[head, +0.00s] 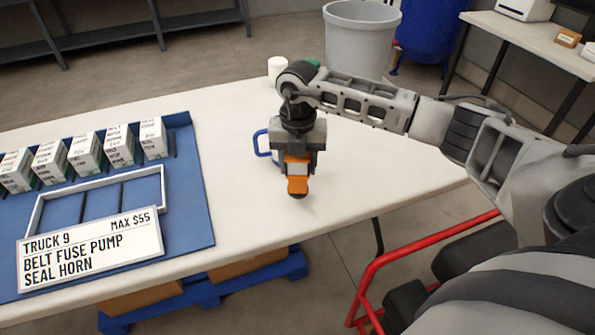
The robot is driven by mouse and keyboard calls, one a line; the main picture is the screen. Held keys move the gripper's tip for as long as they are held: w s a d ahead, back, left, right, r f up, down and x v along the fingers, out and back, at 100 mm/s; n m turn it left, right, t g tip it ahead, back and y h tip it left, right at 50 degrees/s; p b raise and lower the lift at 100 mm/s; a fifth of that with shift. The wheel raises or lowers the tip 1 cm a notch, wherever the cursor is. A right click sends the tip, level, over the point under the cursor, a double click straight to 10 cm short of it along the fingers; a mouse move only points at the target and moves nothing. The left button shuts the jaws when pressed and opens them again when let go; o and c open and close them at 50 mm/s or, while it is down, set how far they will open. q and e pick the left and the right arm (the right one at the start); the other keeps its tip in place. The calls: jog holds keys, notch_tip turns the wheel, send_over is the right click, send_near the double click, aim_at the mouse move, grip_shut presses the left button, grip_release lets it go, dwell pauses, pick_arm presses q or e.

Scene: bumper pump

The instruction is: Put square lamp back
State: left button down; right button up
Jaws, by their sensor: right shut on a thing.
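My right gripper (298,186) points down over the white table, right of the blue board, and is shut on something. An orange piece (297,168) shows at its jaws, with a dark end below. It may be the square lamp, but the gripper hides most of it and I cannot tell its full shape. Several white labelled boxes (84,155) stand in a row on the blue board (196,215). I cannot read their small labels well. My left gripper is not in view.
A white-rimmed tray (162,188) with empty compartments lies before the boxes, behind a sign (90,248) reading "TRUCK 9, MAX $55, BELT FUSE PUMP SEAL HORN". A blue handle (261,143) shows beside my gripper. A white cup (277,68) stands behind. The table (400,165) is clear at right.

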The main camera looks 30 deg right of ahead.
aim_at(298, 174)
jog(key=shift+f+p, duration=0.3)
jog(key=shift+f, duration=1.25)
jog(key=shift+f, duration=0.1)
jog(key=shift+f, duration=0.15)
jog(key=o, duration=1.3)
